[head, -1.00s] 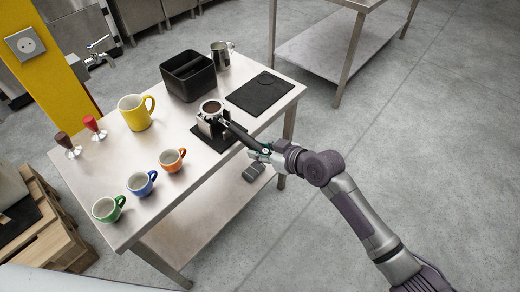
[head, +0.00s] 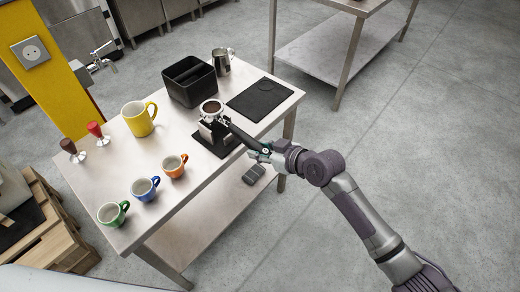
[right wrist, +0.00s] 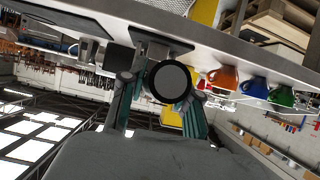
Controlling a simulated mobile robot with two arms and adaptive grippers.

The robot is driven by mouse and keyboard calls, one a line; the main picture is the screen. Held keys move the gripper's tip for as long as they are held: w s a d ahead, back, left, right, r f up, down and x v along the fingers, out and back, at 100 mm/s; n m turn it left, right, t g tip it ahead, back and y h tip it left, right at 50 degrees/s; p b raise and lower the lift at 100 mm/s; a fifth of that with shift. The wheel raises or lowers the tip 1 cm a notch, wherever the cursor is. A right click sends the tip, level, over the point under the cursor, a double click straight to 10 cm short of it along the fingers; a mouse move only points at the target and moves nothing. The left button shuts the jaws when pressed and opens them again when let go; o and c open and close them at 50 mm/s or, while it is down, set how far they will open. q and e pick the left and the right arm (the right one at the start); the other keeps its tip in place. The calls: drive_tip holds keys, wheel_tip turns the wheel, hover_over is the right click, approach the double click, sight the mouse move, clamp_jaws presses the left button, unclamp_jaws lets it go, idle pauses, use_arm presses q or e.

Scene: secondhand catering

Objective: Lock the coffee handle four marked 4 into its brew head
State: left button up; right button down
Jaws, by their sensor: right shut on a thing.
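The coffee handle (head: 241,135) has a metal basket (head: 211,107) filled with brown grounds at its far end. Its basket sits at or just above a small metal stand (head: 206,131) on a black mat; I cannot tell whether they touch. My right gripper (head: 263,152) is shut on the dark grip, beyond the table's right edge. In the right wrist view the round black handle end (right wrist: 170,82) shows between the fingers of my right gripper (right wrist: 158,108). No number 4 is readable. No brew head is in view. My left gripper is not in view.
The steel table (head: 190,205) also holds a black knock box (head: 190,82), a steel jug (head: 222,62), a black mat (head: 260,98), a yellow mug (head: 139,118), two tampers (head: 97,133) and small cups (head: 145,188). Clear floor (head: 430,150) lies to the right.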

sight(252, 140)
drive_tip(key=shift+r+p, duration=1.35)
drive_tip(key=shift+r, duration=0.5)
